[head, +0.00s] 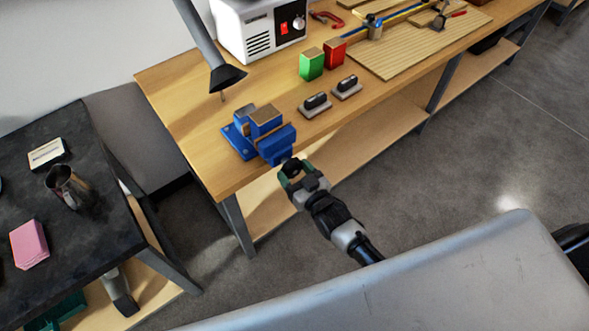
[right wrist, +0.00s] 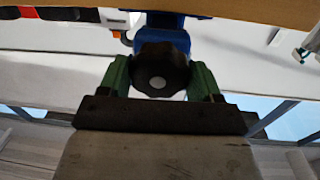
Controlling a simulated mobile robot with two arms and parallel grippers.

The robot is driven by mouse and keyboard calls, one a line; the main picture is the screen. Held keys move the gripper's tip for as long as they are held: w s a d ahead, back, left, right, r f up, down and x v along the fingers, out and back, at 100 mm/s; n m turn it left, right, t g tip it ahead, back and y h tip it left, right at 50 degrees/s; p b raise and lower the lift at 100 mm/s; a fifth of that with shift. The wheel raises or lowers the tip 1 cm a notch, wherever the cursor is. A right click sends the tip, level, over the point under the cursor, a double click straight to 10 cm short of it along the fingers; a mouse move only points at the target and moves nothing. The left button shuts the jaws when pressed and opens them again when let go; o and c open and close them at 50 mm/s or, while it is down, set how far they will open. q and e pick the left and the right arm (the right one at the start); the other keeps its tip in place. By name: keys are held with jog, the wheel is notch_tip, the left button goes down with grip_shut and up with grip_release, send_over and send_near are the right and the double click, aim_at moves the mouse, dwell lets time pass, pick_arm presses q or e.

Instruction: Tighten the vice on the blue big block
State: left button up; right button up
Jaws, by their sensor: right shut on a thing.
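The blue vice (head: 276,151) sits at the near left corner of the wooden workbench. The blue big block (head: 266,115), with a brown top, stands between its jaws; whether both jaws touch it I cannot tell. My right gripper (head: 291,168) is at the near end of the vice, just off the bench edge. In the right wrist view its green fingers (right wrist: 160,78) are on both sides of a round black knob (right wrist: 160,66) with a pale centre, shut on it. The knob is mostly hidden in the head view. My left gripper does not show.
Green (head: 311,64) and red (head: 335,53) blocks and two dark-handled tools (head: 316,104) stand right of the vice. A lamp shade (head: 227,77) hangs behind it. A dark table (head: 98,207) is at left. The floor right of my arm is clear.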

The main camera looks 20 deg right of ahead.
jog(key=m, duration=0.4)
jog(key=shift+s+f, duration=0.15)
jog(key=shift+f, duration=0.1)
jog(key=shift+m+g, duration=0.4)
jog(key=shift+m, duration=1.8)
jog(key=o, duration=0.6)
jog(key=shift+d, duration=0.1)
jog(key=o, duration=0.3)
jog(key=shift+d+r, duration=0.1)
jog(key=shift+r, duration=0.1)
jog(key=shift+o, duration=0.2)
